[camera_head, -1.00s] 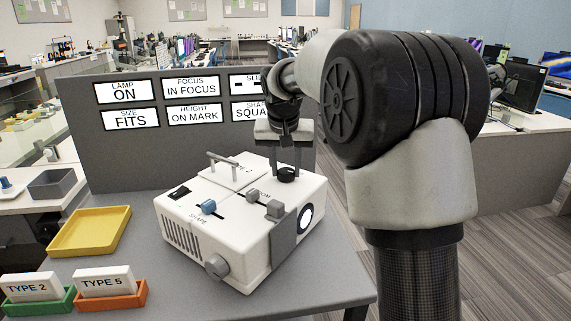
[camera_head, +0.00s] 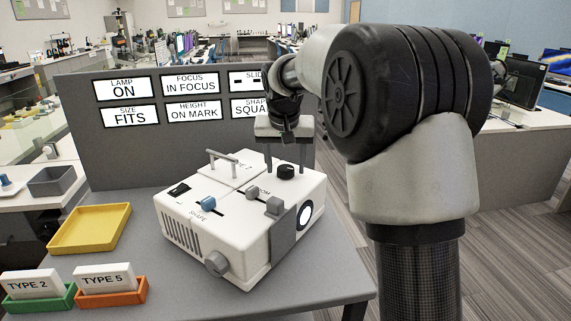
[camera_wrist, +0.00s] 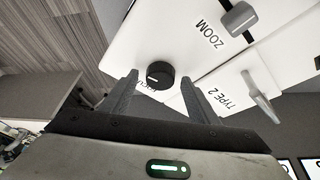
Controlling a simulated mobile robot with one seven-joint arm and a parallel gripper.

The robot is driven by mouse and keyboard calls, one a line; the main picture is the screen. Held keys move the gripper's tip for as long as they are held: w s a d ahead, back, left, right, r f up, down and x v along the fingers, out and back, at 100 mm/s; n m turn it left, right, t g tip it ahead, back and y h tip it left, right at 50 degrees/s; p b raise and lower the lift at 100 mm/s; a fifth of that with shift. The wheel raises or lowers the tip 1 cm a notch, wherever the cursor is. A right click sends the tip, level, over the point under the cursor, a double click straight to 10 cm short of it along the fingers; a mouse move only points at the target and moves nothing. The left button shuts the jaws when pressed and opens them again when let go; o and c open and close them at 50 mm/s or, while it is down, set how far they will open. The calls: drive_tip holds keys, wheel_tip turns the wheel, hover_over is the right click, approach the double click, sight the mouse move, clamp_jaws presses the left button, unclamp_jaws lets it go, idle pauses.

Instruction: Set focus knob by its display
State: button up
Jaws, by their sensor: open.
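The focus knob (camera_head: 286,171) is a black round knob on the top of the white projector box (camera_head: 237,243). In the wrist view the knob (camera_wrist: 160,75) has a white mark on it and lies between the fingers, apart from both. My gripper (camera_head: 285,168) points down over it; in the wrist view the gripper (camera_wrist: 162,88) is open with a finger on each side. The focus display (camera_head: 191,84) on the grey panel reads "IN FOCUS". The label beside the knob is partly hidden by a finger.
The box also bears a blue shape slider (camera_head: 208,203), grey zoom slider (camera_head: 253,193), handle (camera_head: 222,158) and side knob (camera_head: 216,263). A yellow tray (camera_head: 90,229) and two slide holders, green (camera_head: 38,299) and orange (camera_head: 111,293), stand at left. The grey panel (camera_head: 190,145) rises behind.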

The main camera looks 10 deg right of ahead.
drive_tip(key=p+v, duration=0.3)
drive_tip(key=v, duration=1.4)
drive_tip(key=shift+r+p, duration=0.15)
drive_tip(key=shift+p, duration=0.25)
drive_tip(key=shift+s, duration=0.1)
drive_tip(key=s+d+f+n, duration=0.1)
drive_tip(key=s+f, duration=0.3)
drive_tip(key=s, duration=0.6)
drive_tip(key=s+d+f+n+t+y+p, duration=0.1)
drive_tip(key=s+f, duration=0.2)
drive_tip(key=s, duration=0.7)
drive_tip(key=s+d+f+n, duration=0.1)
drive_tip(key=s+f, duration=0.3)
drive_tip(key=s, duration=0.5)
wheel_tip(320, 180, up, 17)
drive_tip(key=p, duration=1.6)
drive_tip(key=shift+a+p, duration=0.2)
drive_tip(key=shift+p, duration=0.1)
